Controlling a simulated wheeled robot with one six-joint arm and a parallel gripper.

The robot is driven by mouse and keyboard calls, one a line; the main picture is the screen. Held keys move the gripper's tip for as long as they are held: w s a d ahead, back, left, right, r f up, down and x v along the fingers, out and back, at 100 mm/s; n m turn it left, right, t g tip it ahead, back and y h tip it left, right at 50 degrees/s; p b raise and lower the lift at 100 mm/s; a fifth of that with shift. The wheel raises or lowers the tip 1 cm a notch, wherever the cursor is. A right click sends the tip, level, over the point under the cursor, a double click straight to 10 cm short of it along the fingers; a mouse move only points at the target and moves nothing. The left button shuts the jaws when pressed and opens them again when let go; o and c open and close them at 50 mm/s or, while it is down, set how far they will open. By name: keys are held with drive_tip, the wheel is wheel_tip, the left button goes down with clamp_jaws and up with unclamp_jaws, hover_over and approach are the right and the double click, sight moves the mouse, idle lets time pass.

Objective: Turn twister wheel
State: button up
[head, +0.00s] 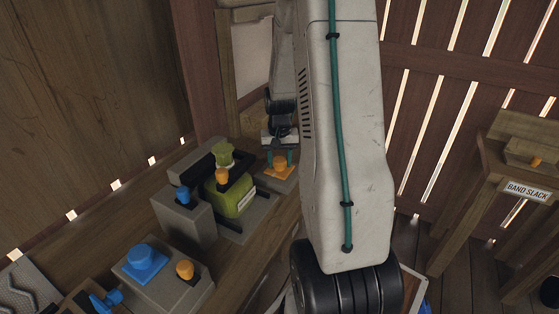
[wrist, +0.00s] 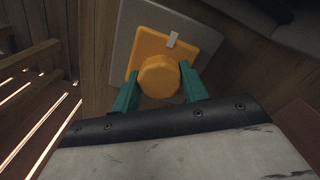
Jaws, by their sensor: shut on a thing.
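An orange knob (wrist: 160,76) with a many-sided rim sits on an orange square plate (wrist: 146,47) in the wrist view. The plate has a small pale marker and is fixed on a grey base (wrist: 128,24). My gripper (wrist: 160,82) has its teal fingers on both sides of the knob, shut on it. In the head view the orange knob (head: 279,162) is at the far end of the bench, with my gripper (head: 278,156) above and around it. I take this knob for the twister wheel; no label for it is readable.
A green device (head: 233,199) with an orange knob stands left of my gripper. Grey blocks with a blue knob (head: 183,194), a blue dial (head: 145,257) and an orange knob (head: 185,269) are nearer. A wooden stand labelled "BAND SLACK" (head: 527,191) is at right.

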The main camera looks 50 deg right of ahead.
sight(280, 159)
drive_tip(key=m, duration=0.6)
drive_tip(key=shift+m, duration=0.4)
idle(0.3)
drive_tip(key=o, duration=1)
drive_tip(key=shift+r, duration=3.95)
